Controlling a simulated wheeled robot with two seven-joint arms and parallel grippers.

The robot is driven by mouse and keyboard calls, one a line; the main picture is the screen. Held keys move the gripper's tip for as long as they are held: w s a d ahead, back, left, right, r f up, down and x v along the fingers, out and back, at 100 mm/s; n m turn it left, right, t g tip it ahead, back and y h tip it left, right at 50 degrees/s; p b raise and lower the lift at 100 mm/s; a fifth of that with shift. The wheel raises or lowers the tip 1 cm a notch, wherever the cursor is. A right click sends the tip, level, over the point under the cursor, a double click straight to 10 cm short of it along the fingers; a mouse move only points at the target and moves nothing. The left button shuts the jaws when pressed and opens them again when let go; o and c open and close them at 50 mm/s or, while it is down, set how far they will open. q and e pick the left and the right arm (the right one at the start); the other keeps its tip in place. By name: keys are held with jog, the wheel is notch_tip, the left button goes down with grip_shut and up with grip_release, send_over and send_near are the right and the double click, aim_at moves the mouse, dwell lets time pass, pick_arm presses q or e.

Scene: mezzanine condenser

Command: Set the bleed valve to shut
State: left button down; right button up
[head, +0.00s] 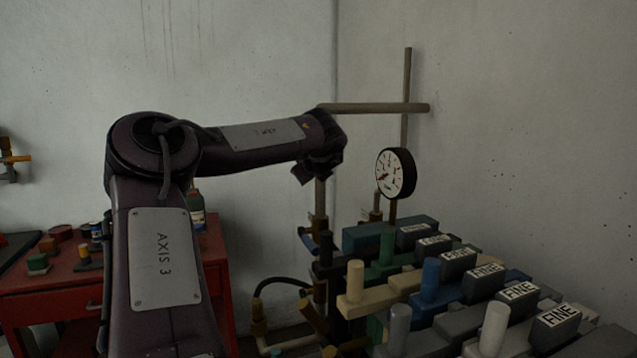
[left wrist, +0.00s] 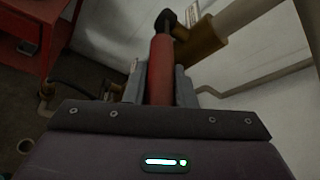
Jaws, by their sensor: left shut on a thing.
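The left wrist view shows a red handle (left wrist: 161,70) running up to a dark pivot end beside a brass valve body (left wrist: 200,38) on a pale pipe. I cannot read a label there to confirm it is the bleed valve. My left gripper (left wrist: 160,88) is shut on the red handle, with a grey finger on each side. In the head view my left gripper (head: 312,174) is at the vertical pipe near the back wall. My own wrist hides the handle and valve there. My right gripper is not in view.
A round pressure gauge (head: 396,173) stands right of my left gripper. Several blocks labelled FINE (head: 518,292), with upright pegs, fill the lower right. A red cabinet (head: 40,300) with small items and a bottle (head: 196,208) stands at left. A horizontal pipe (head: 385,107) runs above the gauge.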

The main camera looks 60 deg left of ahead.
pick_arm(q)
jog(key=shift+f+b, duration=0.4)
jog(key=shift+f, duration=0.15)
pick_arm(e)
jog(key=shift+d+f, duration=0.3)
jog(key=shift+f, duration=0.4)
pick_arm(q)
jog(key=c, duration=1.4)
grip_release()
jog(key=shift+o, duration=1)
jog(key=shift+w, duration=0.15)
jog(key=shift+r, duration=0.1)
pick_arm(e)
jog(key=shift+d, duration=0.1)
